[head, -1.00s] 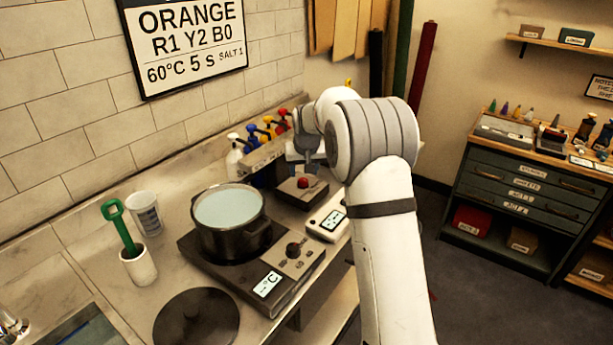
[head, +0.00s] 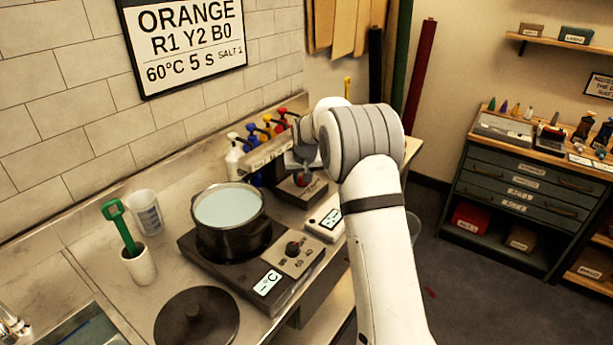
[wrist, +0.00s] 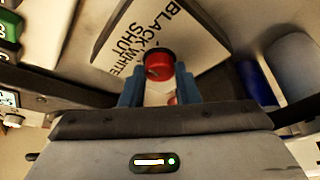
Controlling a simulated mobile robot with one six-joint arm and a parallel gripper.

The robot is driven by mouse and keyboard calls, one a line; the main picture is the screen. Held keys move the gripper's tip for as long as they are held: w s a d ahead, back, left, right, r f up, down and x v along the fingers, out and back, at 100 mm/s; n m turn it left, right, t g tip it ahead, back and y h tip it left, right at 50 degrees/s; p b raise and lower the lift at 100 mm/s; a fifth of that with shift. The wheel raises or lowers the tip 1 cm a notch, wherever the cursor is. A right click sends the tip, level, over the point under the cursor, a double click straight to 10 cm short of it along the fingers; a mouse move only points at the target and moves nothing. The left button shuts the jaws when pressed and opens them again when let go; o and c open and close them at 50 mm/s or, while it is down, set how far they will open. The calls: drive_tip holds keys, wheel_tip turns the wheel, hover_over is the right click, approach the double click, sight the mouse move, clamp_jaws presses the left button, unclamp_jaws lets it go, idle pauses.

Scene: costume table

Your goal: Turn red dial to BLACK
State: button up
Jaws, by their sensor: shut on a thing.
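The red dial (wrist: 159,66) is a round red knob with a dark part on its far side. In the head view my gripper (head: 304,168) reaches down over the dark box (head: 290,192) that bears the dial, and mostly covers the dial. I cannot tell which word the dial points to.
A row of coloured pump bottles (head: 268,128) stands behind the box. A pot (head: 231,238) of pale liquid sits on a hot plate (head: 205,262) at left. A small white meter (head: 326,218) stands close in front of the box.

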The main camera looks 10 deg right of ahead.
drive_tip(key=shift+c, duration=1.4)
drive_tip(key=shift+d, duration=0.2)
drive_tip(key=shift+a, duration=0.15)
drive_tip(key=shift+m, duration=0.4)
drive_tip(key=m+b, duration=0.1)
drive_tip(key=m+h+b, duration=0.1)
drive_tip(key=shift+a+f+m, duration=0.15)
drive_tip(key=shift+a+m, duration=0.05)
drive_tip(key=shift+m, duration=0.2)
drive_tip(key=m+h+b, duration=0.1)
drive_tip(key=m, duration=0.1)
drive_tip(key=m+g+h+b, duration=0.1)
drive_tip(key=m, duration=0.2)
drive_tip(key=shift+w+a, duration=0.1)
